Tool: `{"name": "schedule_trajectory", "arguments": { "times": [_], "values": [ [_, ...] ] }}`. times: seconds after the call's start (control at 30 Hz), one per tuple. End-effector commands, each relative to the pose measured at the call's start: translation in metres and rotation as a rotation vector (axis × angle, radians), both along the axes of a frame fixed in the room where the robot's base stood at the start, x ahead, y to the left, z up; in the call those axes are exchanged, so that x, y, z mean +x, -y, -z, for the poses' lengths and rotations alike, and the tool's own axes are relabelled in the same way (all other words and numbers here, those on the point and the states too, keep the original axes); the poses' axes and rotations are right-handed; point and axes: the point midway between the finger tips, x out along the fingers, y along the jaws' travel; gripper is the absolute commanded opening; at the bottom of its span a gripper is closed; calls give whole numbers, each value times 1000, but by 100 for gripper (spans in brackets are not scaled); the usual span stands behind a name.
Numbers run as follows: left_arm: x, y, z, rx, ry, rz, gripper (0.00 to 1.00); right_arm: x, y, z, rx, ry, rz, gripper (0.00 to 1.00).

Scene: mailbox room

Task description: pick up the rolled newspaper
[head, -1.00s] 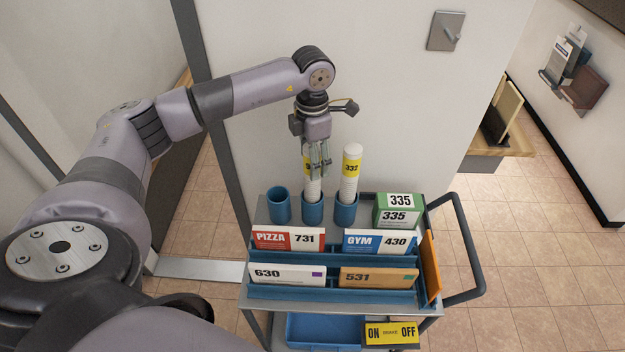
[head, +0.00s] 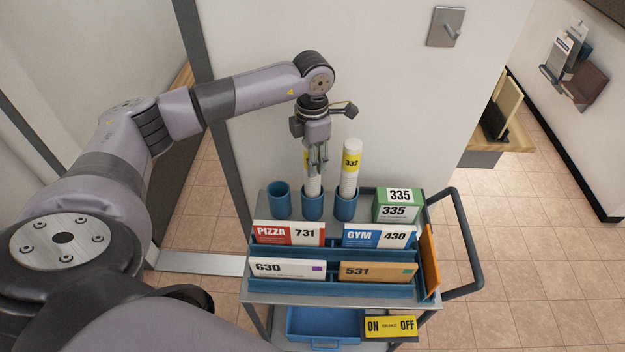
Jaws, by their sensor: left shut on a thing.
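A white rolled newspaper (head: 313,186) with a yellow label stands upright in the middle blue cup on the cart. My left gripper (head: 317,170) points down from above and is shut on this roll; its fingers cover part of the label. A second white rolled newspaper (head: 348,178) with a yellow label reading 332 stands in the right blue cup (head: 346,208). The left blue cup (head: 279,204) is empty. The lower end of the gripped roll is hidden inside the middle cup (head: 313,208). My right gripper is not in view.
The cart (head: 330,298) carries a green 335 box (head: 397,206), cards marked PIZZA 731 (head: 288,234), GYM 430 (head: 379,237), 630 and 531, and an orange envelope (head: 430,263). A handle (head: 467,240) sticks out right. A wall stands close behind the cups.

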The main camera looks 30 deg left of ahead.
Motion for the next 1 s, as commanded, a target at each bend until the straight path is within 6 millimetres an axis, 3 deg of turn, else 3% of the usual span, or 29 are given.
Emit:
{"name": "schedule_trajectory", "arguments": {
  "times": [0.27, 0.77, 1.0],
  "values": [
    [0, 0, 0, -1, 1, 0, 0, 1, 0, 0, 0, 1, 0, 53],
    [1, 0, -3, 0, 2, 0, 0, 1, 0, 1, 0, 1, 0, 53],
    [1, 0, -27, -1, 7, -1, 0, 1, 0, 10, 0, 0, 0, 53]
  ]
}}
